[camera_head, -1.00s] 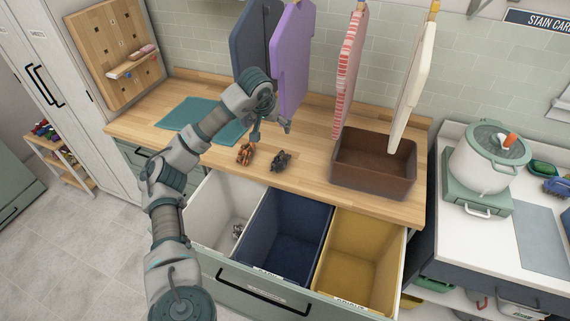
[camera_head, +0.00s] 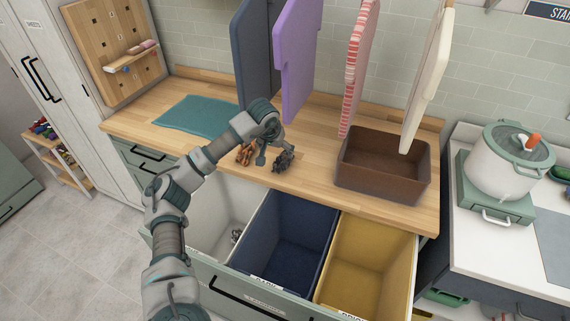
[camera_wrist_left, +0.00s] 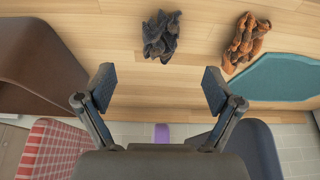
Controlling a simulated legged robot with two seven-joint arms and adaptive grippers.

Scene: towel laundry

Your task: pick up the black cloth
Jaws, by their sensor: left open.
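The black cloth (camera_head: 283,161) lies crumpled on the wooden counter, just right of a brown-orange cloth (camera_head: 246,153). In the left wrist view the black cloth (camera_wrist_left: 161,36) is dark grey and bunched, ahead of the fingertips and roughly between them. My left gripper (camera_head: 272,150) is above the counter beside the black cloth. In the wrist view its two fingers (camera_wrist_left: 159,88) are spread wide with nothing between them. The right gripper is in neither view.
An open drawer holds white (camera_head: 205,215), navy (camera_head: 285,245) and yellow (camera_head: 365,260) bins. A brown box (camera_head: 383,186) stands right of the cloths. A teal mat (camera_head: 195,117) lies left. Towels, including a purple one (camera_head: 297,60), hang above the counter.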

